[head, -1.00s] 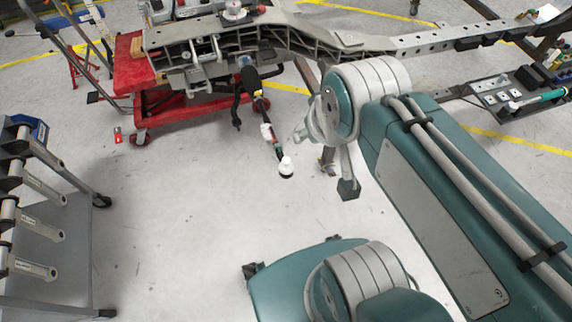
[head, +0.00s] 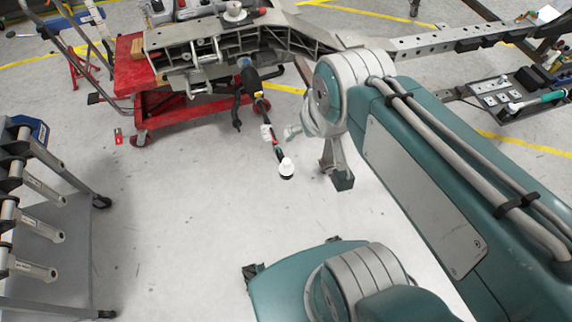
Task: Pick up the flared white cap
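A small white piece that looks like the flared white cap (head: 287,165), narrow on top and wider below, shows at the lower end of a long black tool (head: 252,82) with yellow and red parts. A dark rim shows beneath it. I cannot tell whether it is fixed to the tool. My gripper (head: 318,156) hangs below my wrist, to the right of the white piece and apart from it in the picture. A grey part with a dark tip points down. Its finger opening is not clear, and nothing is seen held.
The chassis rail (head: 410,46) runs across the back above a red cart (head: 190,118). A grey rack (head: 75,235) stands at the left. A tray with tools (head: 490,88) is at the right. The floor (head: 175,215) between rack and arm is clear.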

